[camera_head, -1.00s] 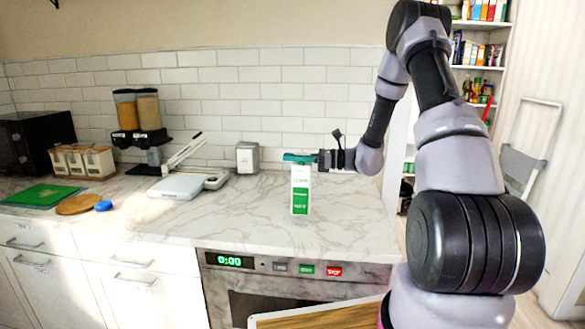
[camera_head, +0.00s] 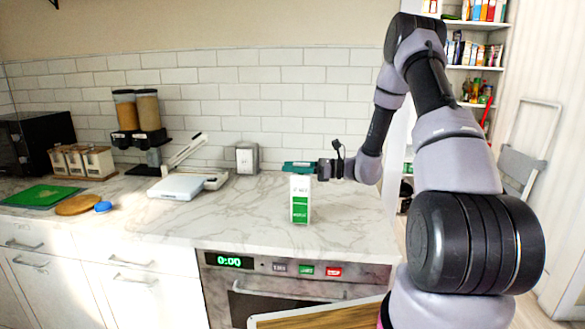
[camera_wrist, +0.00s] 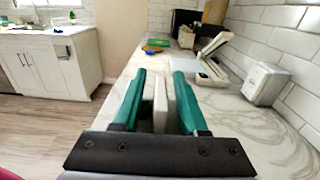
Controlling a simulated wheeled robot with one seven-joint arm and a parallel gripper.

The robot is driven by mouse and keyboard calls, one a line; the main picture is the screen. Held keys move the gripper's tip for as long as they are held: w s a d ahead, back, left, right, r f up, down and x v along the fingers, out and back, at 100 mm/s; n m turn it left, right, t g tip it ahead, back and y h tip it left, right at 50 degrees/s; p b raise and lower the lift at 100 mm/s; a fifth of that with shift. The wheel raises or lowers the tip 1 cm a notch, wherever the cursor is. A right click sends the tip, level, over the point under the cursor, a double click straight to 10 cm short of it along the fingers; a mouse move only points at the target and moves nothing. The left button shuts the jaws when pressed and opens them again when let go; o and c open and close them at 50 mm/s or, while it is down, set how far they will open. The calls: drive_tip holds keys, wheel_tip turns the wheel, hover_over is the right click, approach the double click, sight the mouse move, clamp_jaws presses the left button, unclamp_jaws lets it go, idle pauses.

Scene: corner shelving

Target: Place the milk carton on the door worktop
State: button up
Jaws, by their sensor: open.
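The milk carton (camera_head: 300,201), white with a green lower part, stands upright on the marble worktop (camera_head: 250,225) above the oven. My gripper (camera_head: 299,167) is at the carton's top, reaching in level from the right. In the wrist view the green fingers (camera_wrist: 160,74) are parted, with the carton's white top (camera_wrist: 160,104) between them. A narrow gap shows beside the carton, so the jaws are open around it. The fingers hide part of the carton's top in the head view.
A white scale-like device (camera_head: 177,188) and a grey dispenser box (camera_head: 246,158) stand behind to the left. Further left are a cutting board (camera_head: 40,196) and cereal dispensers (camera_head: 138,120). The worktop around the carton is clear. The oven (camera_head: 300,285) is below the front edge.

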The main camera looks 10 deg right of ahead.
drive_tip(key=v, duration=1.2)
drive_tip(key=s+a+r+n+g+h, duration=0.6)
drive_tip(key=s+a+r+n+h, duration=0.1)
drive_tip(key=s+r+n, duration=0.4)
drive_tip(key=s+d+r+n+t+h, duration=0.2)
drive_tip(key=s+r+n+t+h, duration=0.1)
drive_tip(key=s, duration=0.5)
drive_tip(key=s+d+r+n+t+h, duration=0.2)
drive_tip(key=s+r+n+t+h, duration=0.1)
drive_tip(key=s+r, duration=0.4)
drive_tip(key=shift+s+r+t+h, duration=0.4)
drive_tip(key=shift+r+t+h, duration=0.4)
drive_tip(key=shift+h, duration=0.3)
drive_tip(key=shift+d, duration=0.1)
